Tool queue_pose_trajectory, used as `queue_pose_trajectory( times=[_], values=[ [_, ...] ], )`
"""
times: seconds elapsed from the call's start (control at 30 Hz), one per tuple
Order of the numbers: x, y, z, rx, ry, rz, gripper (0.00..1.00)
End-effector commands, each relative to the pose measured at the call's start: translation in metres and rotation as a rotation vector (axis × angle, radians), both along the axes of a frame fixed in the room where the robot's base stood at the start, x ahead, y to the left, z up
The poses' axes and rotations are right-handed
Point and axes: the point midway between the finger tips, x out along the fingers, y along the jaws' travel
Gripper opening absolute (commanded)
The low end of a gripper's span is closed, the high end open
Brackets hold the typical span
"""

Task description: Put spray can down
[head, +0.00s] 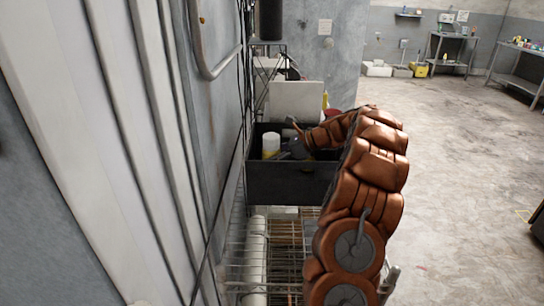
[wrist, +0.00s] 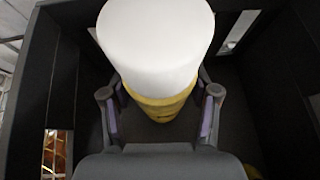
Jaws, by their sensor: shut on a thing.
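The spray can (wrist: 155,45) has a white cap and a yellow body. In the wrist view it stands between the two fingers of my gripper (wrist: 160,95), which is shut on it. In the head view the can (head: 271,143) shows at the left inside of a dark open bin (head: 290,182), with my gripper (head: 281,152) just right of it. The can's lower end is hidden by the bin's front wall in the head view; I cannot tell if it touches the floor of the bin (wrist: 65,70).
The bin sits on a wire rack (head: 285,255) with stacked items below. A pale board (head: 295,102) stands behind it. A grey wall (head: 205,130) is close on the left. Open concrete floor (head: 455,150) lies right, with metal tables (head: 450,48) at the back.

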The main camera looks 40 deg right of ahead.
Motion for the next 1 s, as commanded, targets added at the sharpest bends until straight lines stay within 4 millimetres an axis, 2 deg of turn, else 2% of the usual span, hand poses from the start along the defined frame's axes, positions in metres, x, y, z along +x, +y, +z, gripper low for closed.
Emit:
queue_pose_trajectory(
  times=[0.13, 0.17, 0.4, 0.8, 1.0],
  values=[
    [0.0, 0.0, -0.002, 0.001, -0.001, 0.0, 0.1],
    [0.0, 0.0, -0.003, 0.001, -0.001, 0.0, 0.61],
    [0.0, 0.0, -0.003, 0.0, 0.0, 0.0, 0.85],
    [-0.001, -0.001, 0.001, -0.001, -0.001, 0.0, 0.85],
    [-0.018, -0.019, 0.012, -0.001, -0.002, -0.004, 0.85]
  ],
)
